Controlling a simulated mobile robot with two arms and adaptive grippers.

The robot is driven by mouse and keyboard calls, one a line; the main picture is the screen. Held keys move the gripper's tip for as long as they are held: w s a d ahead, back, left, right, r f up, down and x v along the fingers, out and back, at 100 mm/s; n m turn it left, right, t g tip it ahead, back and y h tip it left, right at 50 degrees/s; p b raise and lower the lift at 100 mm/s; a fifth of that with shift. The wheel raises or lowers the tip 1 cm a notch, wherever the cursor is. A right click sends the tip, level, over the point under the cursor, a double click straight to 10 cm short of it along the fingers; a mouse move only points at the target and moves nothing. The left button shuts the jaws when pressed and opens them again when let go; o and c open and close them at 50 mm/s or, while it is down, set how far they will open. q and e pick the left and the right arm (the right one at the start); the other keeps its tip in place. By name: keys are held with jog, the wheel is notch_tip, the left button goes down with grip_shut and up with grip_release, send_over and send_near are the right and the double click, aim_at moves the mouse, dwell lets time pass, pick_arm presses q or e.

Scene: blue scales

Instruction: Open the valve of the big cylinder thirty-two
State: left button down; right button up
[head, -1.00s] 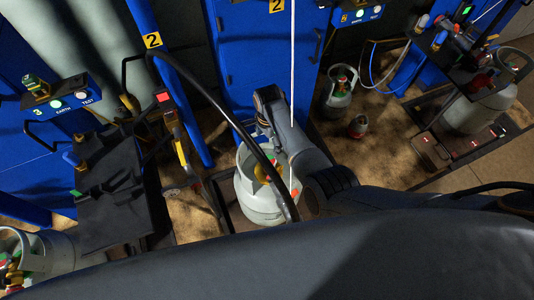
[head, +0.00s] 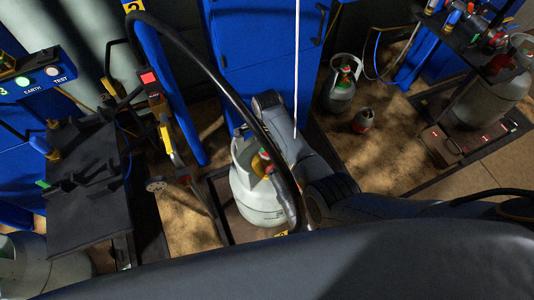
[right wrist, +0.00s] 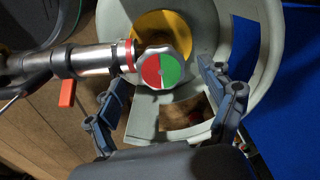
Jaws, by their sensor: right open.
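The big pale grey cylinder (head: 258,205) stands upright in the middle of the head view; no number is legible on it. In the right wrist view, its valve knob (right wrist: 162,68) has a half red, half green face. It sits over a yellow disc (right wrist: 160,30) inside the cylinder's collar (right wrist: 110,22). A metal hose fitting (right wrist: 90,60) runs left from the valve. My right gripper (right wrist: 165,76) is open, one finger on each side of the knob in the picture; no contact shows. In the head view my right arm partly covers the cylinder. My left gripper is not in view.
A black hose (head: 225,90) arches over the cylinder. A blue cabinet (head: 252,65) stands behind it. A dark bench (head: 88,200) stands left.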

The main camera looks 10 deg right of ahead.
jog(key=shift+f+b, duration=0.4)
jog(key=shift+f, duration=0.35)
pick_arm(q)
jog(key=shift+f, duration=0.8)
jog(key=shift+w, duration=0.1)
pick_arm(e)
jog(key=shift+c, duration=1.1)
jog(key=c, duration=0.9)
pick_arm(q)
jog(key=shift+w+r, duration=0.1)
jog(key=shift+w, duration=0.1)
pick_arm(e)
jog(key=shift+c, duration=0.2)
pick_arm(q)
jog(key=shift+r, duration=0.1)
pick_arm(e)
jog(key=shift+r, duration=0.1)
